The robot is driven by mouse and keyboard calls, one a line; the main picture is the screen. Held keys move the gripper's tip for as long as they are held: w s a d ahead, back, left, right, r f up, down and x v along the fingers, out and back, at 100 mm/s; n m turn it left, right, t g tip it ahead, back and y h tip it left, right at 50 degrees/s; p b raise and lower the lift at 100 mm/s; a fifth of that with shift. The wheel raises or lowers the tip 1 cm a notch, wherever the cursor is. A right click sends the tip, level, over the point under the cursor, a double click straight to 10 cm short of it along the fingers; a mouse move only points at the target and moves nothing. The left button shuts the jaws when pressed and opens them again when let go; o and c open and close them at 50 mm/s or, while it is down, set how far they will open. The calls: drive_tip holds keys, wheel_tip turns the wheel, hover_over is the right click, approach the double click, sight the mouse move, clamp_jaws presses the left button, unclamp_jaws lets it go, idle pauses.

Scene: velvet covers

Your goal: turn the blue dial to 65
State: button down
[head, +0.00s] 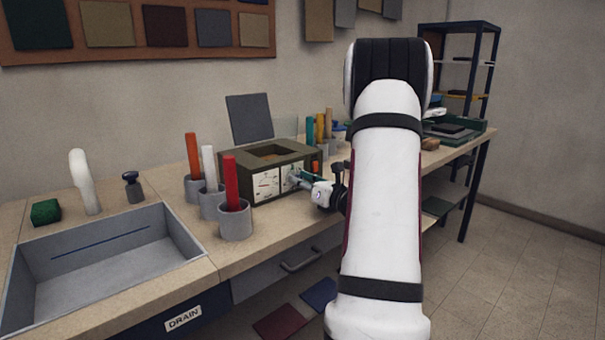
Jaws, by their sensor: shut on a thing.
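An olive box (230,178) with an open top stands on the bench and has two white dial plates on its front. The left plate (266,185) shows a red mark. The right plate (289,180) carries the blue dial, whose knob is mostly hidden behind my fingers. My gripper (302,182) reaches the right plate from the right and is shut on the blue dial. The dial's pointer and numbers are too small and too covered to read.
Grey cups with a red stick (231,184), a white stick (209,168) and an orange stick (193,155) stand left of the box. More coloured sticks (320,130) stand behind it. A sink (110,255) is at the left. My arm hides part of the bench.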

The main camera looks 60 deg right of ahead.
drive_tip(key=m+p, duration=0.7)
drive_tip(key=shift+s+r, duration=0.1)
drive_tip(key=m+p, duration=0.3)
drive_tip(key=shift+m, duration=0.3)
drive_tip(key=shift+m+p, duration=1)
drive_tip(key=shift+f, duration=0.2)
drive_tip(key=c, duration=1.3)
unclamp_jaws()
drive_tip(key=v, duration=1.1)
drive_tip(key=shift+s, duration=0.4)
